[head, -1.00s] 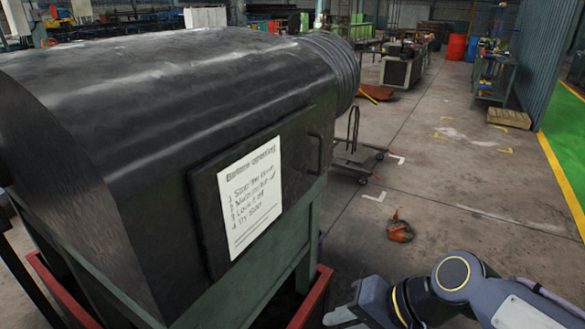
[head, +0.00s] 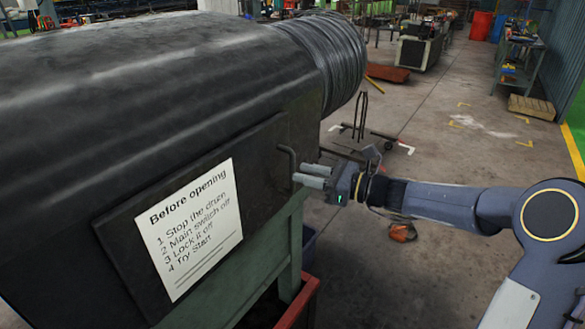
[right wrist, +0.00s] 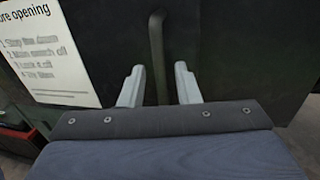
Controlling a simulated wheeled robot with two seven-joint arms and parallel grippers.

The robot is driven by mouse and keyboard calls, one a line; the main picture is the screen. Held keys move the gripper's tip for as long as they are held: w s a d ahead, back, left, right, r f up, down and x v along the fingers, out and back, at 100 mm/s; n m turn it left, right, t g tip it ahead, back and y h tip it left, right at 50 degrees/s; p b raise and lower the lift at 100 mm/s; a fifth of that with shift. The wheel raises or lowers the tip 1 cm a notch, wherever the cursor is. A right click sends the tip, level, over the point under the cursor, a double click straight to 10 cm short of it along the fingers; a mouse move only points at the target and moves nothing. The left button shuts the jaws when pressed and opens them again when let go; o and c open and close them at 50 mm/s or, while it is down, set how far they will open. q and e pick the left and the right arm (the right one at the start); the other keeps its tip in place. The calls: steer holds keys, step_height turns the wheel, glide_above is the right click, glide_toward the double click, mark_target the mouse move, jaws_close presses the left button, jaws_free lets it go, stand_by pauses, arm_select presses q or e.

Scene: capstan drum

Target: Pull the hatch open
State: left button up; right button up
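The hatch (head: 262,150) is a dark flat panel on the side of the big black machine, and it looks shut. A white notice headed "Before opening" (head: 195,228) is fixed on it. Its handle (head: 290,168) is a thin dark upright bar near the panel's right edge. My right gripper (head: 302,176) is at the handle, fingers pointing at the panel. In the right wrist view the handle (right wrist: 156,55) stands between the two open fingers (right wrist: 158,85), with a gap on each side. My left gripper is not in view.
The black drum housing (head: 150,85) rests on a green frame (head: 262,265) with a red tray (head: 298,305) below. A wheeled trolley (head: 375,142) and a small orange object (head: 402,232) are on the floor to the right.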

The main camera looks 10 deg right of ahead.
mark_target(292, 189)
steer(key=shift+x, duration=2)
jaws_close()
